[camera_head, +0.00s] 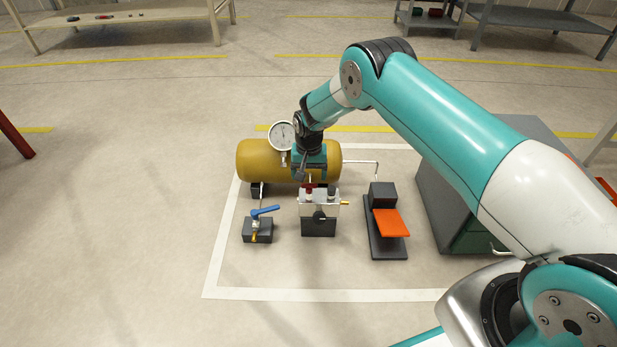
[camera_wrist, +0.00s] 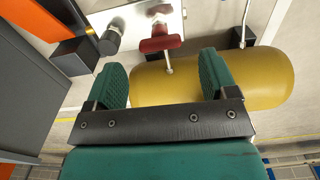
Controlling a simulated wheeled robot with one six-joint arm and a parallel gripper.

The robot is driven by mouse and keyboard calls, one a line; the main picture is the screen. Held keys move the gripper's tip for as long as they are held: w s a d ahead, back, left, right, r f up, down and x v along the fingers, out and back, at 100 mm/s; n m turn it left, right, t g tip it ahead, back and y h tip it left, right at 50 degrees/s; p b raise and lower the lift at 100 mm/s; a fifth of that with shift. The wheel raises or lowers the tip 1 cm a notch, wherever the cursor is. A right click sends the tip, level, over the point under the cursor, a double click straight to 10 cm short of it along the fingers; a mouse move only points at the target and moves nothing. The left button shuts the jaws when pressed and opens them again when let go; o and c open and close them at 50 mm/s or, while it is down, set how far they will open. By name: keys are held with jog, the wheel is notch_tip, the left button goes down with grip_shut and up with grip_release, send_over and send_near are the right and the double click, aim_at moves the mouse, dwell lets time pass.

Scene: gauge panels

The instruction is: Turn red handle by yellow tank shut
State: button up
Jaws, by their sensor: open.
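The yellow tank (camera_head: 258,160) lies on its side on the floor, and it also fills the middle right of the wrist view (camera_wrist: 265,82). A red handle (camera_wrist: 160,41) stands on a pale metal block (camera_wrist: 140,18) beside the tank. In the head view the red handle (camera_head: 309,188) shows small, partly hidden below my gripper. My gripper (camera_wrist: 163,76) is open, pointing down in front of the tank in the head view (camera_head: 309,172). In the wrist view its green fingertips lie to either side of the red handle's line, apart from it, with nothing between them.
A dark knob (camera_wrist: 109,39) stands beside the red handle. A blue lever valve (camera_head: 264,211) is at left, an orange pedal (camera_head: 390,222) at right. A round gauge (camera_head: 282,135) sits on the tank. A grey cabinet (camera_head: 438,190) stands further right. The front floor is clear.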

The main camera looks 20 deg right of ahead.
aim_at(309, 184)
notch_tip(309, 184, up, 14)
jog(key=p, duration=0.4)
jog(key=shift+f, duration=0.25)
dwell(1.5)
